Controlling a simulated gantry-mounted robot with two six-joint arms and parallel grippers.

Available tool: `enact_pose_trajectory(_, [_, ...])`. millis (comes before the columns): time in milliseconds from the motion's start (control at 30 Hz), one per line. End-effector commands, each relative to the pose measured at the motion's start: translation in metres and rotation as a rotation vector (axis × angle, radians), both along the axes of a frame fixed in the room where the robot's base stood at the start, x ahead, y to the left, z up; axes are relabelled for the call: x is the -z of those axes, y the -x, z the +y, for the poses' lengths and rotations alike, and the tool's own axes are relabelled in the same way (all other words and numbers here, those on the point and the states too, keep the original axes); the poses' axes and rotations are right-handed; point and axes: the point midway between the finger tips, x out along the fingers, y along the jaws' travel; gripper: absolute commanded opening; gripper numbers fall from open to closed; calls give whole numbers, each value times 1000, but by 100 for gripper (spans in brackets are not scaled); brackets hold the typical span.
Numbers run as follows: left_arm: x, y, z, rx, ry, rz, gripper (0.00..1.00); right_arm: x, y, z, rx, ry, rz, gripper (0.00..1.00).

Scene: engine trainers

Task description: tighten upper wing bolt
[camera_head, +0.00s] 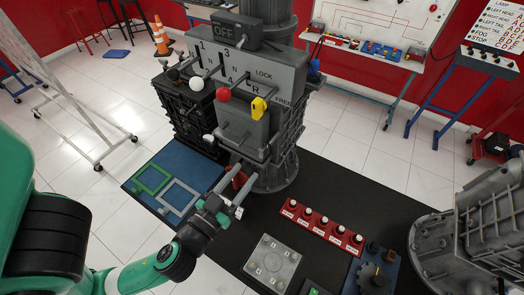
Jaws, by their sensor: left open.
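The engine trainer (262,75) stands on the dark bench, with a grey gear-shift panel and levers with white, red and yellow knobs. My left gripper (236,195) reaches in from the lower left, low at the front of the trainer. Its jaws are open, next to a small red part (239,178) at the trainer's lower front. I cannot tell whether they touch. No wing bolt can be clearly made out at this size; the red part's shape is partly hidden by the gripper. My right gripper is not in view.
A blue mat (141,178) with green and grey square frames lies left of the gripper. A red strip (318,229) with several buttons and a grey square plate (271,264) lie to the right. A large grey casting (455,235) stands at the far right.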

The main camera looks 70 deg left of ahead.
Motion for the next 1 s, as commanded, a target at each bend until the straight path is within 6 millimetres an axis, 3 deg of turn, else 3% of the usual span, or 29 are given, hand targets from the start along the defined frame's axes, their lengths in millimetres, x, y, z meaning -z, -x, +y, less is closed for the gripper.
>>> enact_pose_trajectory(67, [-3,-7,10,-11,-3,-13,50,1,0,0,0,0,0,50])
enact_pose_trajectory(100, [-7,-15,15,-10,-2,-7,50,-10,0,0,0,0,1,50])
enact_pose_trajectory(233, [-9,-37,33,-9,-4,-8,50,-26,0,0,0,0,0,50])
enact_pose_trajectory(400, [-5,-63,51,-4,-4,-7,50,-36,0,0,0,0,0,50])
enact_pose_trajectory(800, [-1,-75,60,0,-3,-6,50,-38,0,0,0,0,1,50])
enact_pose_trajectory(867, [-1,-75,60,0,-3,-6,43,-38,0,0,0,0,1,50])
enact_pose_trajectory(1000, [-1,-75,59,0,-3,-6,18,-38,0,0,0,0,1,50])
